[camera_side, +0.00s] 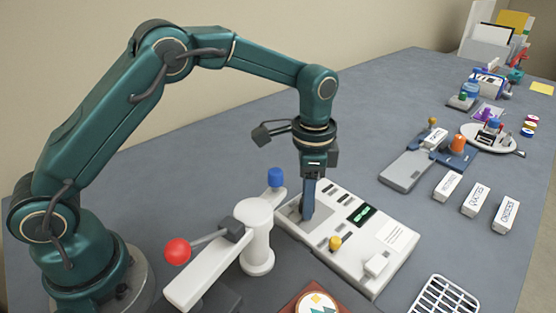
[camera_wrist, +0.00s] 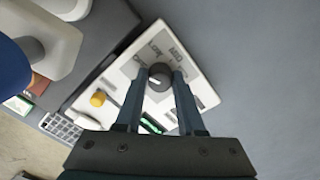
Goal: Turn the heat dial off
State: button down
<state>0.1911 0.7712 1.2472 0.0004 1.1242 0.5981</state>
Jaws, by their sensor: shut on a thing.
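The heat dial (camera_wrist: 160,76) is a dark round knob with a light pointer line, on the white control panel (camera_wrist: 203,90). In the wrist view my gripper (camera_wrist: 160,80) has one finger on each side of the dial and is shut on it. Printed labels show beside the dial, but I cannot read them surely. In the side view my gripper (camera_side: 307,214) points straight down at the left part of the panel (camera_side: 345,272), and its fingers hide most of the dial. A lit green display (camera_side: 362,214) and a yellow knob (camera_side: 335,243) are also on the panel.
A white post (camera_side: 254,225) with a red-ball lever (camera_side: 177,252) and a blue knob (camera_side: 276,178) stands close left of the panel. A wire rack (camera_side: 442,297) lies at the front right. White labelled blocks (camera_side: 476,200) lie to the right.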

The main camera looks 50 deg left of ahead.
dwell(0.5)
jog(key=c, duration=0.5)
grip_release()
jog(key=shift+r, duration=2.6)
